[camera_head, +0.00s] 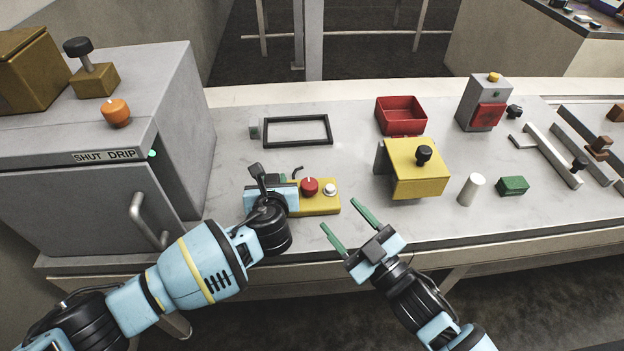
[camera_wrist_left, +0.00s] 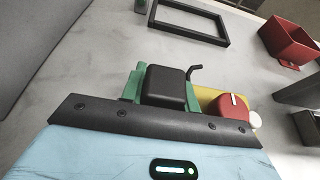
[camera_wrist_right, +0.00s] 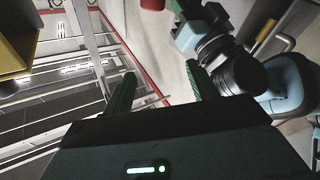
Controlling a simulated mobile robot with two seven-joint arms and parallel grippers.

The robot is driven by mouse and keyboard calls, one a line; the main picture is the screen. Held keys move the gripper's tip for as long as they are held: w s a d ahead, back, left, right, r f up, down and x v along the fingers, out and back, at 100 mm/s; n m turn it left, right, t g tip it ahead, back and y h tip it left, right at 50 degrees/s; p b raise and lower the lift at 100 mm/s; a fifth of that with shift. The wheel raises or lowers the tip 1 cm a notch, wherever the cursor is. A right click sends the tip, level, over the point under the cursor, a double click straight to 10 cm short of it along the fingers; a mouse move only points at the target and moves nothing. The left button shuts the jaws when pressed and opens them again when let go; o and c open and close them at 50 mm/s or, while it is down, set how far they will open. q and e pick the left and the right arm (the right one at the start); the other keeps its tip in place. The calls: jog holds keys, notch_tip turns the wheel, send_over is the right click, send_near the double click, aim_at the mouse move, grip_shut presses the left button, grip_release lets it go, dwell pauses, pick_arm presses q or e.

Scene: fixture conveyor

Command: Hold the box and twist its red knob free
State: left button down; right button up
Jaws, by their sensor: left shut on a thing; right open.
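The small yellow box (camera_head: 318,205) lies on the bench in front of my left arm, with a red knob (camera_head: 310,186) and a white button (camera_head: 330,189) on top. In the left wrist view the knob (camera_wrist_left: 233,105) has a white mark, and part of the yellow box (camera_wrist_left: 207,95) shows. My left gripper (camera_head: 285,187) is shut on the box's left end, which it mostly hides. A dark block (camera_wrist_left: 165,85) shows between its green fingers. My right gripper (camera_head: 340,213) is open and empty, its green fingers spread, just right of and in front of the box.
A grey cabinet (camera_head: 175,110) stands at the left. Behind the box lie a black frame (camera_head: 297,131) and a red bin (camera_head: 401,112). A larger yellow box with a black knob (camera_head: 415,178), a white cylinder (camera_head: 471,190) and a green block (camera_head: 512,186) stand to the right.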

jog(key=w+a+r+n+g+y, duration=0.3)
jog(key=a+r+n+y, duration=0.25)
jog(key=n, duration=0.55)
notch_tip(320, 180, up, 3)
jog(key=n+g+h, duration=1.2)
jog(key=n+g, duration=0.2)
jog(key=n, duration=1.9)
send_over(311, 183)
jog(key=d, duration=0.5)
jog(key=x, duration=1.2)
jog(key=shift+a+f, duration=0.1)
jog(key=shift+a, duration=0.15)
jog(key=shift+c, duration=0.5)
jog(key=c, duration=0.9)
jog(key=shift+m, duration=0.3)
